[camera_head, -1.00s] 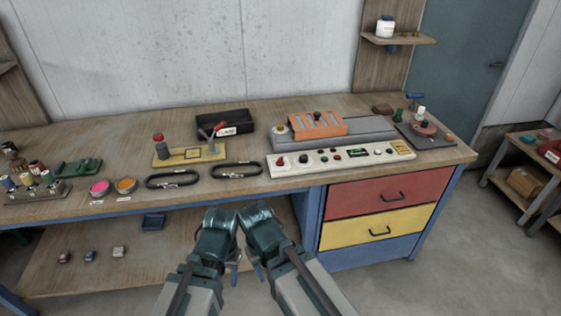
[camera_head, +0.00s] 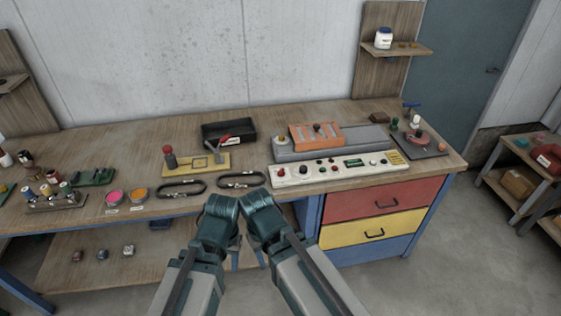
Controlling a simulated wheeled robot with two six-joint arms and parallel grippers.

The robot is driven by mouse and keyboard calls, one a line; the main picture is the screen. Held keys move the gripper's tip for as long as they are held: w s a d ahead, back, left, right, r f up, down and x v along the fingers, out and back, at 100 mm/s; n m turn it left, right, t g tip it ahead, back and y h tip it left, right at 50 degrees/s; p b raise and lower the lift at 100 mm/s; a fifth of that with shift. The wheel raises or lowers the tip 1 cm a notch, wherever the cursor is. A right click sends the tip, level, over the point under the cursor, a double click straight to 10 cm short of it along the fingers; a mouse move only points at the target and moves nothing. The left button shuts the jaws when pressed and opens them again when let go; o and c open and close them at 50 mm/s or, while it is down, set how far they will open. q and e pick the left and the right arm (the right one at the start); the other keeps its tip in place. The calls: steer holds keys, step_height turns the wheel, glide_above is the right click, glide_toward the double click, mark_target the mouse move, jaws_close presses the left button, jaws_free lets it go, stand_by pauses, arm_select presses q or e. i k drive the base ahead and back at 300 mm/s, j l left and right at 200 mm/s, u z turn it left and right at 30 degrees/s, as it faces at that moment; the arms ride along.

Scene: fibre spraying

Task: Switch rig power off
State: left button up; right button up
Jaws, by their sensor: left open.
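The rig stands at the right part of the workbench. It has a grey bed with an orange block (camera_head: 316,135) on top and a long white control panel (camera_head: 340,172) in front. The panel carries red, black and green knobs and buttons, a small green display (camera_head: 354,162) and a yellow label (camera_head: 396,158). A red knob (camera_head: 281,171) is at its left end. I cannot tell which control is the power switch. My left gripper (camera_head: 236,256) is open, low in front of the bench and apart from the panel. My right gripper (camera_head: 258,252) is beside it, its jaws too hidden to judge.
The wooden workbench (camera_head: 120,150) holds a black tray (camera_head: 229,131), a yellow plate with a red-topped post (camera_head: 205,162), two black loops, and pink and orange pots. Red, yellow and blue drawers (camera_head: 385,200) are under the rig. A side shelf stands at the right. Floor shows in front.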

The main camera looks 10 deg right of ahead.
mark_target(282, 173)
steer(key=i+l, duration=0.85)
